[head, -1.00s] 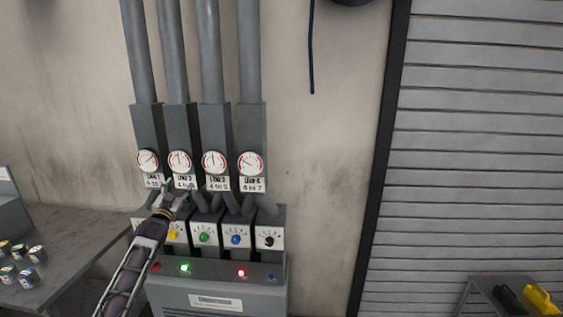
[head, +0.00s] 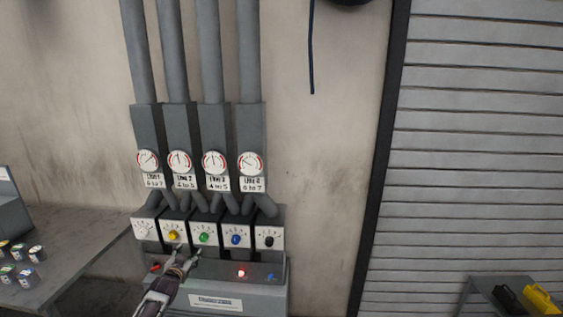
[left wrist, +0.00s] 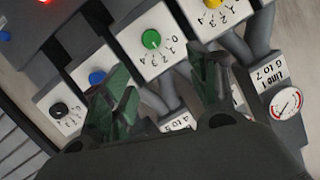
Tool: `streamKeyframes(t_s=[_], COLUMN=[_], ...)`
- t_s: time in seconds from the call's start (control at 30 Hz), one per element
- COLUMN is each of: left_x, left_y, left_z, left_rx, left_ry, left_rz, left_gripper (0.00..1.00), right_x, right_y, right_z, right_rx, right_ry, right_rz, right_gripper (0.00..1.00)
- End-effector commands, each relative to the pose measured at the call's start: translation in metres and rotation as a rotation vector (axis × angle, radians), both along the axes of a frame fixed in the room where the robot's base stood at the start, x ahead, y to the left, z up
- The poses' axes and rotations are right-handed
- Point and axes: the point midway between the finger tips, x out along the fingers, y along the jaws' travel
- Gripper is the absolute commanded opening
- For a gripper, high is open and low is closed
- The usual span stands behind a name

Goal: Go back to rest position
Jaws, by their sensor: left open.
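My left gripper (head: 187,256) is open and empty in the head view, low in front of the control panel (head: 218,296). Its two fingers also show apart in the left wrist view (left wrist: 165,88), with nothing between them but the panel behind. Above it in the head view are a yellow knob (head: 173,236) and a green knob (head: 204,237). A blue knob (head: 236,239) and a black knob (head: 269,241) are to the right, a white knob (head: 144,229) to the left. I cannot tell whether the gripper touches the panel. My right gripper is in neither view.
Round gauges (head: 214,162) sit above the knobs, under grey pipes (head: 211,50). A red lamp (head: 241,272) glows on the panel. A grey table (head: 70,245) with small cans (head: 28,276) stands left; a stand (head: 480,290) with a yellow object (head: 541,299) is lower right.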

Motion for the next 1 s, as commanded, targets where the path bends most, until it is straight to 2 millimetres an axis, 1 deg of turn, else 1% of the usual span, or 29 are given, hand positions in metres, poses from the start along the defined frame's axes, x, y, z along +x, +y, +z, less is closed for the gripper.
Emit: streamKeyframes(t_s=[0.03,0.1,0.27,0.3,0.37,0.4,0.47,0.5,0.57,0.6,0.77,0.9,0.97,1.0], left_x=[-0.01,-0.022,-0.056,-0.065,-0.08,-0.09,-0.106,-0.117,-0.134,-0.146,-0.196,-0.243,-0.265,-0.279], left_y=[-0.002,-0.005,-0.012,-0.013,-0.016,-0.018,-0.021,-0.023,-0.026,-0.027,-0.036,-0.043,-0.046,-0.048], left_z=[-0.025,-0.054,-0.121,-0.136,-0.16,-0.175,-0.198,-0.213,-0.235,-0.249,-0.303,-0.346,-0.364,-0.375], left_rx=[-0.005,-0.011,-0.022,-0.025,-0.029,-0.033,-0.037,-0.039,-0.043,-0.045,-0.056,-0.064,-0.067,-0.07], left_ry=[0.035,0.077,0.175,0.199,0.235,0.258,0.295,0.319,0.354,0.377,0.473,0.555,0.591,0.613], left_rz=[0.001,0.002,0.004,0.005,0.006,0.006,0.007,0.008,0.008,0.009,0.012,0.014,0.016,0.015], left_gripper=[0.59,0.59,0.59,0.59,0.59,0.59,0.59,0.59,0.59,0.59,0.59,0.59,0.59,0.59], right_x=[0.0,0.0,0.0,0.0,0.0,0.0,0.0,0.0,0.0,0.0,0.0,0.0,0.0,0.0], right_y=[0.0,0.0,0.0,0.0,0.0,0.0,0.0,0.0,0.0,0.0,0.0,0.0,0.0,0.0], right_z=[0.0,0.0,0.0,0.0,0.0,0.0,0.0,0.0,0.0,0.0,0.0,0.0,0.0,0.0], right_rx=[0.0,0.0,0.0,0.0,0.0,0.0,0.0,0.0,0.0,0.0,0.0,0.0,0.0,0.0], right_ry=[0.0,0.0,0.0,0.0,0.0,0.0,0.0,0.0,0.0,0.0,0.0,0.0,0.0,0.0], right_rz=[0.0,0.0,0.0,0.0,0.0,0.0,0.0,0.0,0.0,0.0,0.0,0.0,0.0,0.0], right_gripper=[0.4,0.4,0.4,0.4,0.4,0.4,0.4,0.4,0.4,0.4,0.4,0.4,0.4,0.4])
